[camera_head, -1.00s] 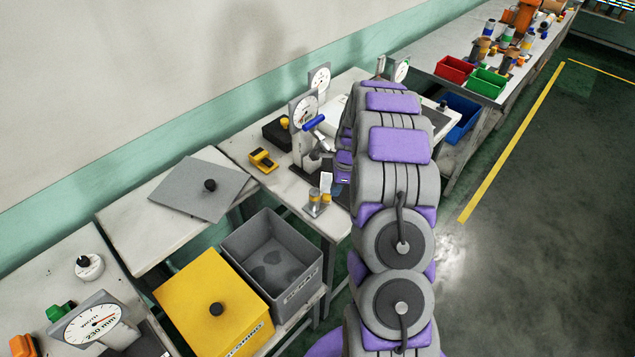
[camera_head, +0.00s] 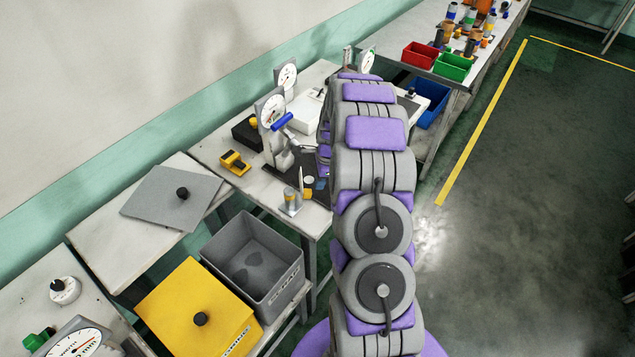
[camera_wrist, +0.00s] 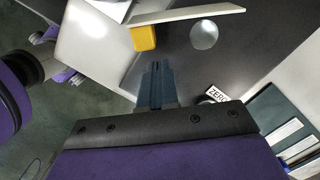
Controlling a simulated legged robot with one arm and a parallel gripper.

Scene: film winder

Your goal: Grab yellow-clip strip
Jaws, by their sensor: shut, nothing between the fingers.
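In the wrist view, a yellow clip (camera_wrist: 144,38) sits at the near-left end of a pale strip (camera_wrist: 190,15), which runs across the top above a dark surface. My gripper (camera_wrist: 157,66) is shut, with its dark blue-grey fingers together and empty. The fingertips appear just below the clip in the picture, with a visible gap.
A gauge stand with a blue handle (camera_head: 282,121) is left of my arm on the bench. A yellow-and-black block (camera_head: 235,163) lies nearby. A grey bin (camera_head: 285,290) and a yellow-lidded box (camera_head: 175,300) are in front. Open floor (camera_head: 540,190) lies to the right.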

